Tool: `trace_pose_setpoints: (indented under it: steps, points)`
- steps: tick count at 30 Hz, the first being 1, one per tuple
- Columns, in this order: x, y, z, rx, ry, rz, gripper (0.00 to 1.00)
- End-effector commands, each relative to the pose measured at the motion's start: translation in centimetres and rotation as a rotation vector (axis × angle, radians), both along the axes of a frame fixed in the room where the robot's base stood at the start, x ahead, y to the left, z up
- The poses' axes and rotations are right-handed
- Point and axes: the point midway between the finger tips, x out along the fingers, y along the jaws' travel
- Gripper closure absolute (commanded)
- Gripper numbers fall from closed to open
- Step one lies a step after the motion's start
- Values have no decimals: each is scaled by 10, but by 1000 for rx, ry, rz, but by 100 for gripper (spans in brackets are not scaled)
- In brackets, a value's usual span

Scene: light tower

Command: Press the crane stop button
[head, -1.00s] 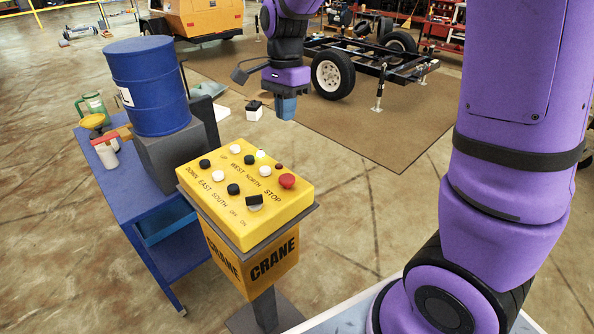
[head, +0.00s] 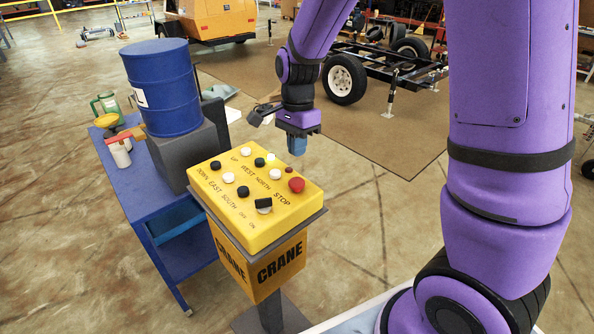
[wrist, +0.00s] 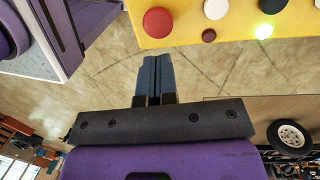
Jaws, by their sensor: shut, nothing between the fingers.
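The yellow crane control box (head: 262,222) stands on a pedestal marked CRANE. Its red stop button (head: 296,184) is at the right end of the top, beside the word STOP. In the wrist view the red button (wrist: 158,21) is at the top, on the yellow panel (wrist: 190,38). My gripper (head: 297,148) is shut and empty, pointing down just beyond the box's far right edge, apart from the button. In the wrist view its blue fingers (wrist: 154,75) are together over floor, below the red button.
Several black and white buttons, a small dark red one (head: 289,170) and a black switch (head: 264,205) share the panel. A lit green light (head: 271,157) is near its far edge. A blue cart (head: 135,190) with a blue barrel (head: 165,90) stands left.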

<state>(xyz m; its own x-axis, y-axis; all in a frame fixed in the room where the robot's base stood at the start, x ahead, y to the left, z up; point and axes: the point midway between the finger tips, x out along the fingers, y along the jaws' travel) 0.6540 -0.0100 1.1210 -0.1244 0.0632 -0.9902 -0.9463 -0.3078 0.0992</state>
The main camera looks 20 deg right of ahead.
Motion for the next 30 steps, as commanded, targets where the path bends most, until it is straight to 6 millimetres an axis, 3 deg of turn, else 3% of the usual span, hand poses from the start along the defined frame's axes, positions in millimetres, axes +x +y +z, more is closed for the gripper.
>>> trace_pose_setpoints:
  steps: [6,12,30]
  points:
    - [-6,2,-39,0,4,-1,100]
    - [-8,4,-59,1,1,-1,100]
    - [-9,4,-73,-1,2,0,100]
